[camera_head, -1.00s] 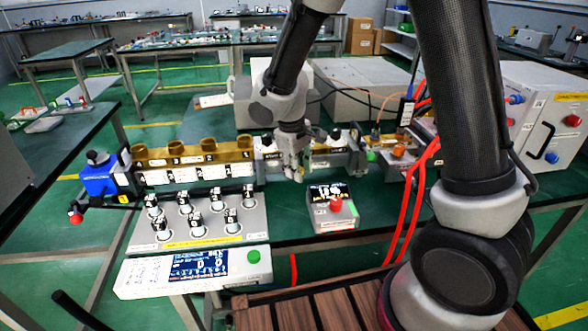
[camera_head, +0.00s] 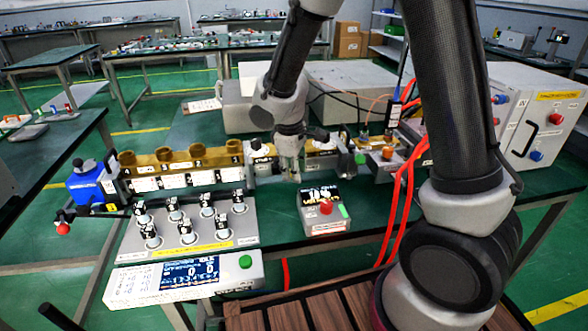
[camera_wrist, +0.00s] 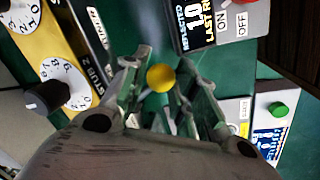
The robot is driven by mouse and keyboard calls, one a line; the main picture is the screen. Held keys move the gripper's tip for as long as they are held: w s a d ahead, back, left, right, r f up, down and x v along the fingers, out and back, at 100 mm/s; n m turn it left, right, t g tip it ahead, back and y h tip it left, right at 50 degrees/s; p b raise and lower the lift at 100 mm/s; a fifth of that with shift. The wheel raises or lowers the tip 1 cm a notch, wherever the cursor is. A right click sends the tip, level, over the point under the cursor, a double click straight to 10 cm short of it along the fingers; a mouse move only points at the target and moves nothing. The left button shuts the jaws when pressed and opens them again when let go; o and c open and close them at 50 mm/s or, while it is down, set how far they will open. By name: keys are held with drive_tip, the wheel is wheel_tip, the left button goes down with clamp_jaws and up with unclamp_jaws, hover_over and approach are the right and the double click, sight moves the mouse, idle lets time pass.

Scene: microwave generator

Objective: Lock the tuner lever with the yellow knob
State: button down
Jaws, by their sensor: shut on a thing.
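The yellow knob (camera_wrist: 161,77) is a small round ball on a thin pale rod in the wrist view. My gripper (camera_wrist: 165,68) has a finger on each side of it and is shut on it. In the head view my gripper (camera_head: 289,172) points down at the front of the tuner section (camera_head: 265,160) of the waveguide bench. The knob cannot be made out there, hidden by the fingers. In the wrist view the tuner (camera_wrist: 62,60) shows white numbered dials, a black knob (camera_wrist: 45,98) and a "STUB 2" label. Most of the lever is hidden.
A grey box with a red button (camera_head: 326,208) stands just in front of my gripper. A panel of several black-topped knobs (camera_head: 185,240) and a display unit (camera_head: 185,278) lie at the left. Red cables (camera_head: 400,200) hang at the right. Green table shows between them.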

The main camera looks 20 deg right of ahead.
drive_tip(key=c, duration=1.1)
unclamp_jaws()
drive_tip(key=shift+a, duration=0.1)
drive_tip(key=shift+c, duration=0.2)
wheel_tip(320, 180, up, 12)
drive_tip(key=s+a, duration=0.1)
drive_tip(key=shift+s+a, duration=0.2)
drive_tip(key=shift+s, duration=0.2)
drive_tip(key=shift+f, duration=0.1)
drive_tip(key=s+d+r+m+t, duration=0.1)
drive_tip(key=s+d+r+m, duration=0.2)
drive_tip(key=s+d, duration=0.3)
drive_tip(key=s+d+r+m, duration=0.3)
drive_tip(key=s+d+m, duration=0.1)
drive_tip(key=s+d, duration=0.3)
drive_tip(key=s+d+r+m+t+y, duration=0.1)
drive_tip(key=s+d+r+m, duration=0.2)
drive_tip(key=s+d, duration=0.3)
drive_tip(key=shift+s+d+r+m+t, duration=0.25)
drive_tip(key=shift+s+d+m+t, duration=0.1)
drive_tip(key=shift+s, duration=0.6)
